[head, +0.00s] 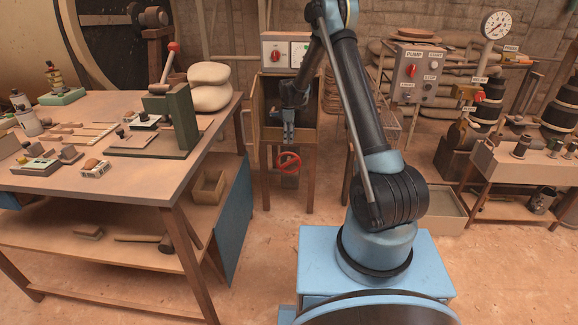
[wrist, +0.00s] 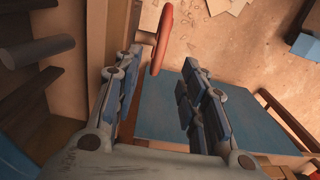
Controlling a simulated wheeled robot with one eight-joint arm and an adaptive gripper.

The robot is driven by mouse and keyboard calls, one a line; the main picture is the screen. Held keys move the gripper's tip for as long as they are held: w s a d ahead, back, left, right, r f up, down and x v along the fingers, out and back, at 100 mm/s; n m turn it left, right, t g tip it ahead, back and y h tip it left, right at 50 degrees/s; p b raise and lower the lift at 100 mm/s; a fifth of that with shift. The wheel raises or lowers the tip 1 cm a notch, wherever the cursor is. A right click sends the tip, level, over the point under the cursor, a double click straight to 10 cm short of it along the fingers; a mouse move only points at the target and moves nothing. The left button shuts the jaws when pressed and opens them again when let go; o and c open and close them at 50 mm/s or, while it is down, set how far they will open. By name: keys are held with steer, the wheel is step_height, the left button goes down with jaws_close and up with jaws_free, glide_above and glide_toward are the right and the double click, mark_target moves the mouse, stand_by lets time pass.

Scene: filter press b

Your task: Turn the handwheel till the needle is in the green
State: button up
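The red handwheel (head: 288,162) is on the front of a wooden stand in the middle back of the head view. My gripper (head: 289,141) points down just above it. In the wrist view the red rim (wrist: 160,42) shows almost edge-on between and beyond the fingertips, nearer the left finger. My gripper (wrist: 163,66) is open there, with a wide gap between its fingers; I cannot tell whether it touches the rim. A round white gauge (head: 497,25) stands on a pipe at the far right; its needle and any green band are too small to read.
A workbench (head: 150,185) with tools and a dark green press (head: 180,120) fills the left. A switch box (head: 286,52) hangs behind the stand (head: 313,165). A pump panel (head: 416,75) and a low bench (head: 510,172) are at right. Floor before the stand is clear.

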mark_target(289, 161)
step_height(289, 161, down, 16)
steer(key=shift+f, duration=0.2)
stand_by(0.4)
steer(key=shift+c, duration=0.5)
jaws_close()
